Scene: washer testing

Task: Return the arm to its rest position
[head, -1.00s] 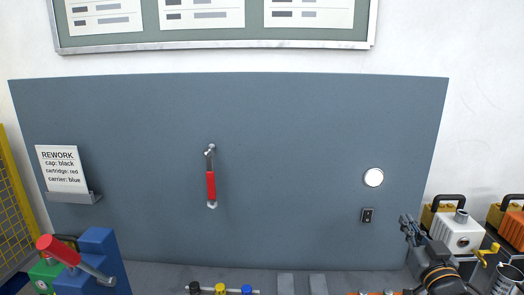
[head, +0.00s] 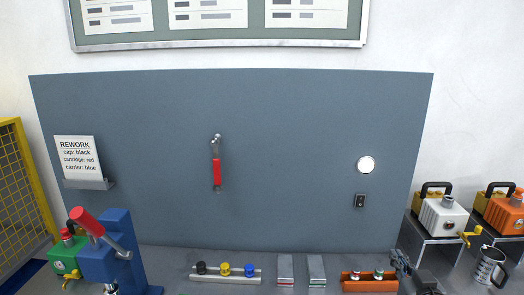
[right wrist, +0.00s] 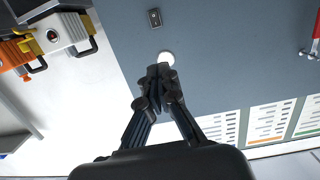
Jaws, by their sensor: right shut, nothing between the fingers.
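My right gripper (head: 400,260) is dark and shows at the lower right of the head view, beside the right end of the orange rack. In the right wrist view its fingertips (right wrist: 158,74) are together with nothing between them. Behind them in that view are the blue-grey panel (right wrist: 205,50) and a round white disc (right wrist: 166,58). Most of the right arm is below the head view's edge. My left gripper is not in view.
A blue press (head: 118,250) with a red-tipped lever stands at left. An orange rack (head: 368,285) and a rack of coloured caps (head: 226,277) are along the front. A white machine (head: 440,217) and a metal mug (head: 488,265) are at right.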

